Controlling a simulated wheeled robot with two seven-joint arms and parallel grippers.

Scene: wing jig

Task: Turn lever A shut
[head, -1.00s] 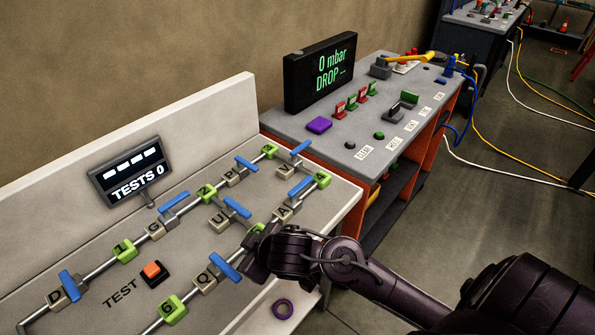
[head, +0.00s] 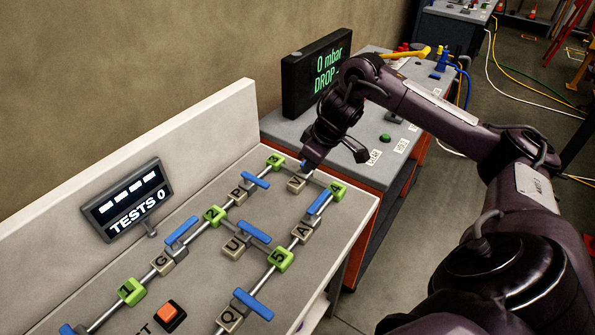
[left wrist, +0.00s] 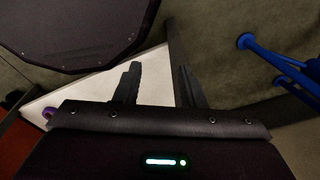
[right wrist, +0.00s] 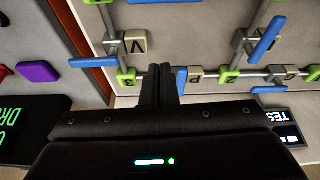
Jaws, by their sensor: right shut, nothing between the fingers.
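Lever A is a blue handle (head: 320,202) on a beige block marked A (head: 302,232), on the pipe run between the green blocks 5 and 4. The handle lies roughly in line with that pipe. My right gripper (head: 309,160) is shut and empty, pointing down near lever V (head: 296,183) and apart from lever A. It hides part of V's handle, which shows blue in the right wrist view (right wrist: 108,60). In that view the shut fingers (right wrist: 163,82) are between V and P. My left gripper (left wrist: 158,85) is open and empty, away from the levers.
Other blue levers stand close by: P (head: 256,180), U (head: 247,232), G (head: 181,230) and Q (head: 253,304). A red test button (head: 171,315) and a display reading TESTS 0 (head: 128,199) are at left. A grey bench (head: 400,165) with a black display stands behind.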

